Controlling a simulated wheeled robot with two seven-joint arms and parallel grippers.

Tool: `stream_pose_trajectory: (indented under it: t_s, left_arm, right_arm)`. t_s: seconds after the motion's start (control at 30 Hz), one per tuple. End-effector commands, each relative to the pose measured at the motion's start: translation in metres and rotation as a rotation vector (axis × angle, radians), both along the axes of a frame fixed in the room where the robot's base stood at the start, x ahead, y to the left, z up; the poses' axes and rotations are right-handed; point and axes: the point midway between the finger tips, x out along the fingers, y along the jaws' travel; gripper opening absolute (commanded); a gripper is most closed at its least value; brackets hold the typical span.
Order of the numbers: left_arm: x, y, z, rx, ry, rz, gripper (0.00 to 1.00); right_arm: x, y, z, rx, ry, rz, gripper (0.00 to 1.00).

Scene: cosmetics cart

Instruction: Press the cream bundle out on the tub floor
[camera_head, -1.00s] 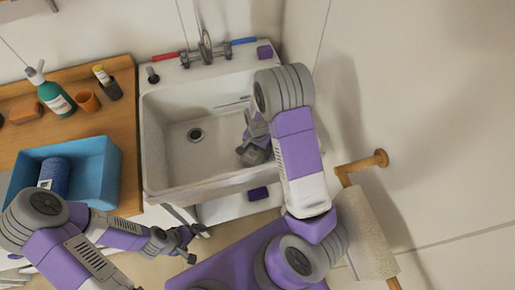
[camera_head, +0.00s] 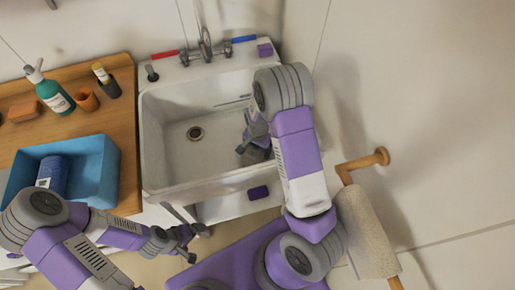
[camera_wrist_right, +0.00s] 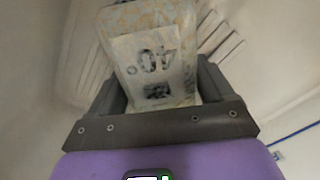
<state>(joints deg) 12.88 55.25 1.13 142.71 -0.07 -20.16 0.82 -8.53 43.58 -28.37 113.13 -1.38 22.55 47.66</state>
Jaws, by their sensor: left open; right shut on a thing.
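The white tub (camera_head: 170,145) is a deep sink with a drain in its floor. My right gripper (camera_head: 252,152) is down inside it at the right side, partly hidden by my own arm. In the right wrist view, the right gripper (camera_wrist_right: 155,95) is shut on the cream bundle (camera_wrist_right: 182,22), a pale patterned cloth with a white label reading 40°. The bundle is against or close above the tub's ribbed floor; contact cannot be told. The head view does not show the bundle clearly. My left gripper (camera_head: 190,243) is open and empty, in front of the tub.
A wooden counter (camera_head: 108,128) at left holds a blue bin (camera_head: 100,165) with a blue roll (camera_head: 54,174), a green pump bottle (camera_head: 54,97), an orange block and small containers. Taps (camera_head: 205,52) stand behind the tub. A paper roll (camera_head: 368,235) hangs at right.

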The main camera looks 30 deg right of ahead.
Motion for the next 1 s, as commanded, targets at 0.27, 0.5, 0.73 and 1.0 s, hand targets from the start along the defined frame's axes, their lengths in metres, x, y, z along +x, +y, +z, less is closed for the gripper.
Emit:
stream_pose_trajectory:
  t_s: [0.27, 0.5, 0.73, 1.0]
  left_arm:
    - [0.0, 0.0, -0.0035, 0.0, 0.0, 0.0, 1.0]
    - [0.0, 0.0, -0.006, 0.0, 0.0, 0.0, 1.0]
    - [0.0, 0.0, -0.0061, 0.0, 0.0, 0.0, 1.0]
    - [-0.0001, 0.0, -0.0041, 0.0, 0.0, 0.0, 1.0]
  right_arm:
    - [0.0005, -0.0001, -0.0045, 0.0, -0.001, 0.0, 0.57]
    - [0.0005, -0.0001, -0.0081, 0.0, -0.001, 0.0, 0.57]
    - [0.0005, -0.0001, -0.0087, 0.0, -0.001, 0.0, 0.57]
    - [0.0004, -0.0001, -0.0077, 0.0, -0.001, 0.0, 0.57]
